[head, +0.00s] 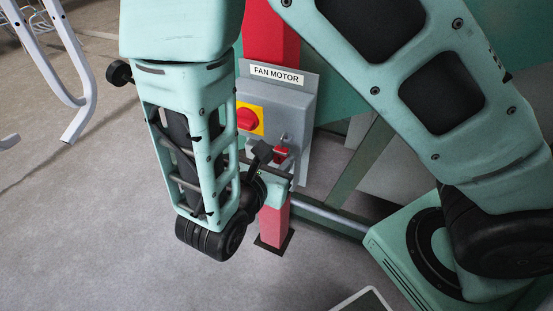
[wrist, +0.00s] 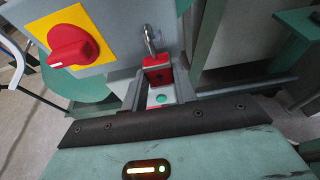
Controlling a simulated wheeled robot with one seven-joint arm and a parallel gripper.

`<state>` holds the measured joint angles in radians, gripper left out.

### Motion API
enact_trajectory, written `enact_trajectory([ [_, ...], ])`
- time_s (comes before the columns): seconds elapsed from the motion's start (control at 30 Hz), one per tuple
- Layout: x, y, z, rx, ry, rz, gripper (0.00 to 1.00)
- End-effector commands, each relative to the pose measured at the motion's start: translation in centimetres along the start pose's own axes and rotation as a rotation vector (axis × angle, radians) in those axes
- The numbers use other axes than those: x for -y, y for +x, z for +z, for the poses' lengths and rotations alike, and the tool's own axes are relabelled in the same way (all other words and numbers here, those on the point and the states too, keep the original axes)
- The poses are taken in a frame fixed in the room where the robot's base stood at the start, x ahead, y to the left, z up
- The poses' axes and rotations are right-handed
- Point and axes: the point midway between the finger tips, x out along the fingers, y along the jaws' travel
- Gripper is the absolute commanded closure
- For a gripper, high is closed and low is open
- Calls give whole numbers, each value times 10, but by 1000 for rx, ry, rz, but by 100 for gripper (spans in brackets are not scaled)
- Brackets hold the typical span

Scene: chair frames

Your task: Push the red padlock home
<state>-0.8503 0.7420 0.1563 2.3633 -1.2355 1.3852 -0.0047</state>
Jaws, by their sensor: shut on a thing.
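The red padlock (wrist: 157,71) is held between the fingers of my gripper (wrist: 158,80), in front of the grey switch box (wrist: 118,72). Its metal shackle (wrist: 150,40) stands up from the body against the box, and I cannot tell whether it is fully seated. In the head view the padlock (head: 281,153) shows small at the box's lower front, with my gripper (head: 272,155) on it. My arm hides part of the box there.
A red rotary switch (head: 247,119) on a yellow plate is left of the padlock, under the label "FAN MOTOR" (head: 276,74). The box is on a red post (head: 273,222). Grey floor (head: 70,220) is open at lower left.

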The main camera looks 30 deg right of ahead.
Motion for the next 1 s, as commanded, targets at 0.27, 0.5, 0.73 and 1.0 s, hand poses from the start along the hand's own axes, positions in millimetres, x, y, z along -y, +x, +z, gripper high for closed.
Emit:
enact_trajectory([
  [0.27,0,3,-9,0,0,0,100],
  [0.5,0,3,-10,0,0,0,66],
  [0.73,0,3,-10,0,0,0,46],
  [1.0,0,3,-10,0,0,0,50],
])
